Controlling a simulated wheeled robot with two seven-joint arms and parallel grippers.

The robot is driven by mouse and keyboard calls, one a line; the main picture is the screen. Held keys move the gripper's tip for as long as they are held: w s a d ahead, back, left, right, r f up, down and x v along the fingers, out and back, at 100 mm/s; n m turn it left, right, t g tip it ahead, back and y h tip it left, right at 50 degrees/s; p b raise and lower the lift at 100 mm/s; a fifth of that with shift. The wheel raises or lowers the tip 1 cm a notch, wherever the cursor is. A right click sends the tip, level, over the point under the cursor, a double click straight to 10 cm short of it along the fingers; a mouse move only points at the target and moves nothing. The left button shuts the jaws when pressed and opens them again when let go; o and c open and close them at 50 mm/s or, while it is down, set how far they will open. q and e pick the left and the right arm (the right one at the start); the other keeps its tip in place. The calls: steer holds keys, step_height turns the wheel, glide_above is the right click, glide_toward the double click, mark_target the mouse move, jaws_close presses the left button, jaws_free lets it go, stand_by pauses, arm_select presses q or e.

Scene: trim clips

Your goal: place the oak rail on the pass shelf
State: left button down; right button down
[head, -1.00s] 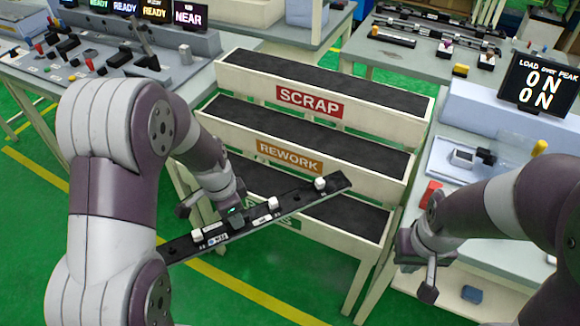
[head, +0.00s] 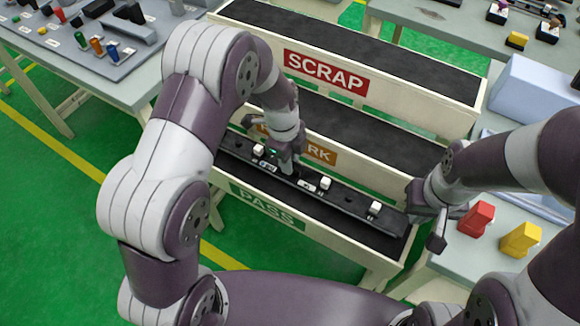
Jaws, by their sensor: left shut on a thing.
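The rail (head: 345,200) is a long dark strip with several white clips and small labels. It lies lengthwise along the pass shelf (head: 366,238), the lowest tier, marked by a green PASS sign (head: 267,207). I cannot tell whether it touches the shelf surface or is just above it. My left gripper (head: 286,168) is shut on the rail, left of its middle, and partly hides it and the REWORK sign. My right gripper (head: 430,222) is open and empty, beside the rail's right end at the rack's right side.
The rework shelf (head: 350,135) and scrap shelf (head: 350,45) rise behind, both empty. A red block (head: 477,218) and a yellow block (head: 520,240) sit on the right table near my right gripper. A bench with small parts (head: 90,45) stands at left.

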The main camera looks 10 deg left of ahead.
arm_select(q)
step_height(320, 180, down, 4)
steer(key=shift+s+r, duration=0.1)
steer(key=shift+r, duration=0.1)
steer(key=shift+f, duration=0.35)
steer(key=c, duration=1)
jaws_free()
steer(key=r, duration=0.4)
steer(key=a+r, duration=0.1)
steer(key=r, duration=0.7)
steer(key=shift+w+a, duration=0.15)
steer(key=shift+w, duration=0.1)
steer(key=s+a+r+n, duration=0.1)
steer(key=s+a+n, duration=0.1)
steer(key=s+n, duration=0.3)
steer(key=s+a+n+t, duration=0.1)
steer(key=s+a+n, duration=0.2)
steer(key=n, duration=0.6)
steer(key=s+a+r+n+t+y, duration=0.1)
steer(key=s+a+n, duration=0.1)
steer(key=s+n, duration=0.4)
steer(key=shift+s+a+r+n, duration=0.3)
steer(key=shift+a+n, duration=0.1)
steer(key=shift+n, duration=0.5)
